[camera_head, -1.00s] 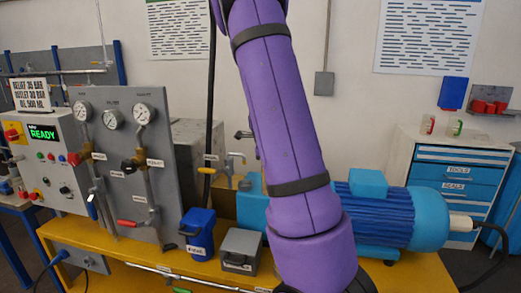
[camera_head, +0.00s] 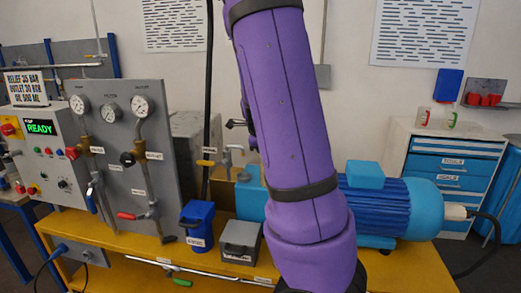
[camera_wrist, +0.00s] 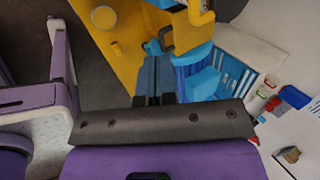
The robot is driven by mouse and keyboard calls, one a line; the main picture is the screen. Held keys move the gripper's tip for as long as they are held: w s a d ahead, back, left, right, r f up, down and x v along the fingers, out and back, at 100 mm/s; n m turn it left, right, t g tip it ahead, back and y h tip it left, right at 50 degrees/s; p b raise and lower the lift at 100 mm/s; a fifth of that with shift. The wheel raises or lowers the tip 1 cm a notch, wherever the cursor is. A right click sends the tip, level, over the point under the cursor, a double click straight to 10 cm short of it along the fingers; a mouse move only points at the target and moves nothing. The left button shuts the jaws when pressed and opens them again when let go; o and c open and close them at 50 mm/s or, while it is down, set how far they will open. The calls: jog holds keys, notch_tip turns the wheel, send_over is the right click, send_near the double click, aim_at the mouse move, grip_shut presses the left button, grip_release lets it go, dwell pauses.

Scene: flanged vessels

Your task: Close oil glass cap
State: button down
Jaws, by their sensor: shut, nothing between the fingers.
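My gripper (camera_wrist: 155,80) shows in the wrist view as two dark grey fingers side by side, shut and empty.
The yellow bench (camera_head: 118,236) carries a gauge panel (camera_head: 122,175), a blue container (camera_head: 197,224), a grey box (camera_head: 240,241) and a blue motor (camera_head: 385,207). My arm hides the bench's middle. A blue-drawer cabinet (camera_head: 449,164) stands behind on the right.

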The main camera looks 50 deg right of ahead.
jog(key=shift+s+a+r, duration=0.2)
jog(key=shift+s+a, duration=0.1)
jog(key=shift+a, duration=0.35)
jog(key=shift+s+a+r, duration=0.2)
jog(key=shift+s+a, duration=0.1)
jog(key=shift+a, duration=0.3)
jog(key=s+a+r+n+t+y, duration=0.1)
jog(key=a+r+n+y, duration=0.2)
jog(key=a+n, duration=0.45)
jog(key=s+a+r+n+t+y, duration=0.1)
jog(key=s+a+r+n+y, duration=0.1)
jog(key=a+n, duration=0.55)
jog(key=s+a+r+n, duration=0.4)
jog(key=s+a+n, duration=0.2)
jog(key=a+n, duration=0.1)
jog(key=s+a+r+n, duration=0.4)
jog(key=s+a+n, duration=0.3)
jog(key=a+n, duration=0.1)
jog(key=shift+a+n+t, duration=0.3)
jog(key=shift+a, duration=0.15)
